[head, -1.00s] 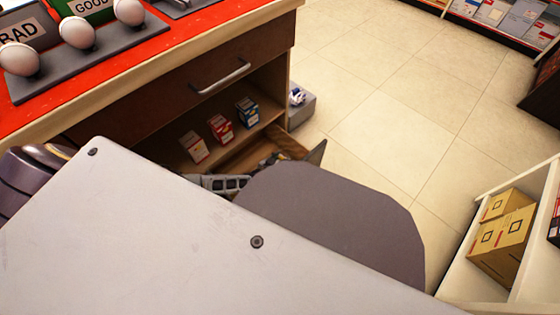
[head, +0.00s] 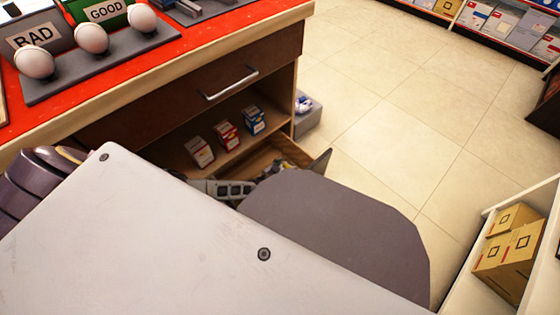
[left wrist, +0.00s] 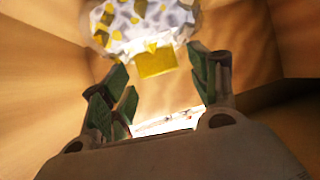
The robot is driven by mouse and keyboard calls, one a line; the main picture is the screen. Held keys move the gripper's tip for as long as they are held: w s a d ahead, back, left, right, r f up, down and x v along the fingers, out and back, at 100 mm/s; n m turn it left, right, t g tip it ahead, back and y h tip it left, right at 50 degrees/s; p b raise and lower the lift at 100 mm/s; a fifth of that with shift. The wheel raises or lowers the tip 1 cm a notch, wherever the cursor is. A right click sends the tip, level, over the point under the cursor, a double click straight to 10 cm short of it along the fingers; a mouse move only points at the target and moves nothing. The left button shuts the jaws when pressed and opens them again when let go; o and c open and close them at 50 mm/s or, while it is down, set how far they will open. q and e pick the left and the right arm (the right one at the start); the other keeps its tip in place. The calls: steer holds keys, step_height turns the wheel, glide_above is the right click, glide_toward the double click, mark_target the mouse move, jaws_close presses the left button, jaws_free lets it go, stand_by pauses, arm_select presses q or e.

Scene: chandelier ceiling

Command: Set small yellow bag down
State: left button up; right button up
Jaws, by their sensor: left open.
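The small yellow bag, white with yellow patches (left wrist: 148,25), is in the left wrist view at the top, just beyond the fingertips. It lies in a wooden, box-like space. My left gripper (left wrist: 158,76) has its green-padded fingers spread, with a gap between them and nothing gripped. In the head view the left gripper (head: 272,169) is low by the open drawer (head: 288,150) under the counter, mostly hidden behind my own body. The bag cannot be made out in the head view. My right gripper is not in view.
The counter (head: 225,45) has a red top with white egg-like items (head: 92,38) and signs. Small boxes (head: 226,135) stand on the shelf below. A grey block (head: 307,118) is beside the counter. Cartons (head: 510,255) sit on a shelf at right. The tiled floor between is clear.

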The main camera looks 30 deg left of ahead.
arm_select(q)
steer(key=shift+r, duration=0.1)
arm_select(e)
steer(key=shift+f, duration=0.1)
arm_select(q)
steer(key=shift+p+v, duration=0.45)
steer(key=shift+v, duration=0.4)
steer(key=p+v, duration=0.3)
steer(key=v, duration=0.7)
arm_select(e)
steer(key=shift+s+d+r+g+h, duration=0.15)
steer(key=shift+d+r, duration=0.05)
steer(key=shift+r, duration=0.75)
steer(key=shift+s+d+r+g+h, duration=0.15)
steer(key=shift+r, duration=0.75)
arm_select(q)
steer(key=shift+r, duration=0.15)
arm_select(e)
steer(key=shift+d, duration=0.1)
